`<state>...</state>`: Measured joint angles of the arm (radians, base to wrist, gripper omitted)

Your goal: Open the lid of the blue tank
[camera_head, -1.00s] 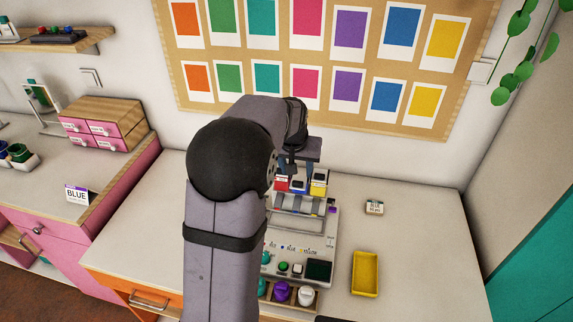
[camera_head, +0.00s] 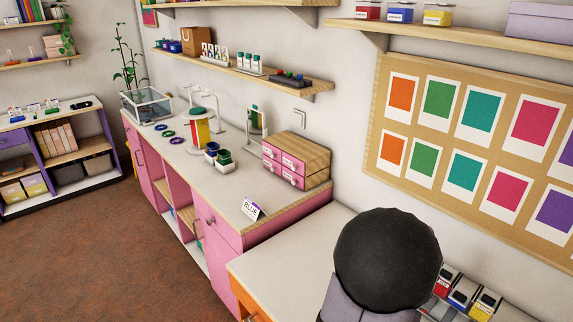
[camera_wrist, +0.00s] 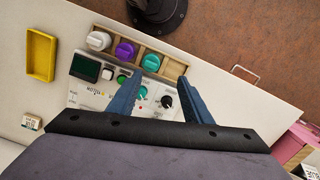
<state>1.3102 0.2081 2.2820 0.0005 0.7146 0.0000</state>
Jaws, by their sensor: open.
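The blue tank (camera_head: 462,293) stands between a red tank (camera_head: 443,280) and a yellow tank (camera_head: 485,304) at the lower right of the head view. Its top looks dark and pale, but it is too small to tell the lid's state. My arm's dark round joint partly covers the area just left of the tanks. My gripper (camera_wrist: 161,76) is open and empty in the wrist view, its two blue fingers over the front panel of the machine (camera_wrist: 90,97). The tanks do not show in the wrist view.
In the wrist view, a wooden rack (camera_wrist: 172,69) holds white, purple and teal caps, and a yellow tray (camera_wrist: 39,56) lies to the left. In the head view, a "BLUE" card (camera_head: 251,209) stands on the pink cabinet. Red, blue and yellow jars sit on the upper shelf.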

